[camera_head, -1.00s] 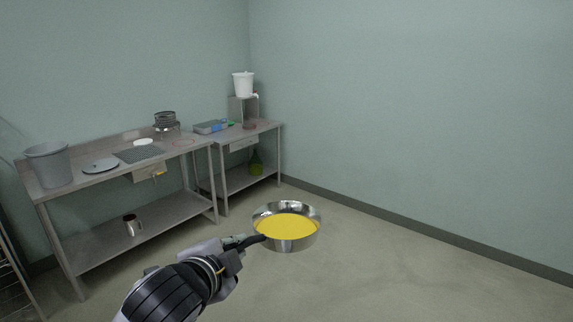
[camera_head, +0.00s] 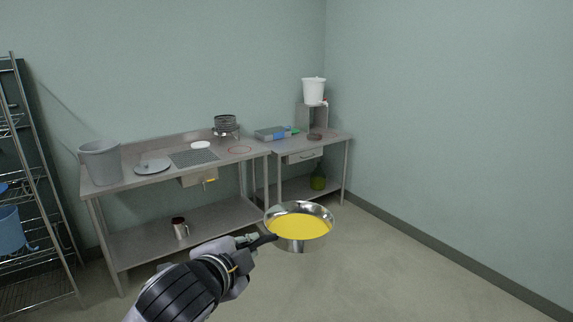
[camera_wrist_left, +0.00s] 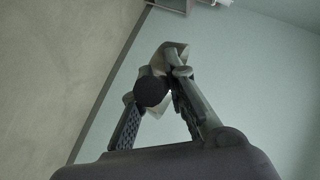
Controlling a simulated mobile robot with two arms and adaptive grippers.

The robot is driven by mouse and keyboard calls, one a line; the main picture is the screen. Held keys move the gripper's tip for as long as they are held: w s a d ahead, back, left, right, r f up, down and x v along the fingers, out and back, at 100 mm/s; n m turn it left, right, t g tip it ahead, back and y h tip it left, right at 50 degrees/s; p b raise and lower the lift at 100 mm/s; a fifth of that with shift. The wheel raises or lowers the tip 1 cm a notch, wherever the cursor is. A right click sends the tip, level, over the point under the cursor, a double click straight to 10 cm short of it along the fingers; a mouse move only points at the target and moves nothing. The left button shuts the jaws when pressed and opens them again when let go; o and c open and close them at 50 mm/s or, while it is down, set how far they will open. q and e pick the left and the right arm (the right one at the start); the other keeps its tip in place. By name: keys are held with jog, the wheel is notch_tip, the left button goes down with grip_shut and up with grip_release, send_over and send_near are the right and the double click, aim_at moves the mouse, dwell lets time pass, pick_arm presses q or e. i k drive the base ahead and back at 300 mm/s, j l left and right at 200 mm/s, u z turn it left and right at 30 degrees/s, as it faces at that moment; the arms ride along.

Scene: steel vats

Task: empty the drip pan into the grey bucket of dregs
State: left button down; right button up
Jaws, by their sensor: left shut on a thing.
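My left gripper (camera_head: 247,243) is shut on the dark handle of the drip pan (camera_head: 300,246), a round shiny steel pan with yellow liquid in it. The pan is held level in the air over the floor, in front of the tables. In the left wrist view the gripper's fingers (camera_wrist_left: 163,88) close around the dark end of the handle; the bowl of the pan is not clear there. The grey bucket (camera_head: 101,163) stands upright at the left end of the long steel table, well away from the pan. Its inside is hidden. My right gripper is not in view.
The long steel table (camera_head: 130,183) holds a lid (camera_head: 152,167), a grate (camera_head: 194,158) and a stack of dark rings (camera_head: 226,124). A second table (camera_head: 335,138) carries a white bucket (camera_head: 314,91) on a stand. A wire rack (camera_head: 50,262) stands at left. Floor ahead is open.

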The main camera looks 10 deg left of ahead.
aim_at(102, 159)
jog(key=i+j+u, duration=0.15)
jog(key=i+u, duration=1)
jog(key=i+j+u, duration=0.1)
jog(key=i+u, duration=0.25)
jog(key=i, duration=0.2)
jog(key=i+u, duration=0.3)
jog(key=i, duration=0.25)
jog(key=i+u, duration=0.25)
jog(key=i, duration=0.9)
jog(key=i+j+z, duration=0.1)
jog(key=i+z, duration=0.35)
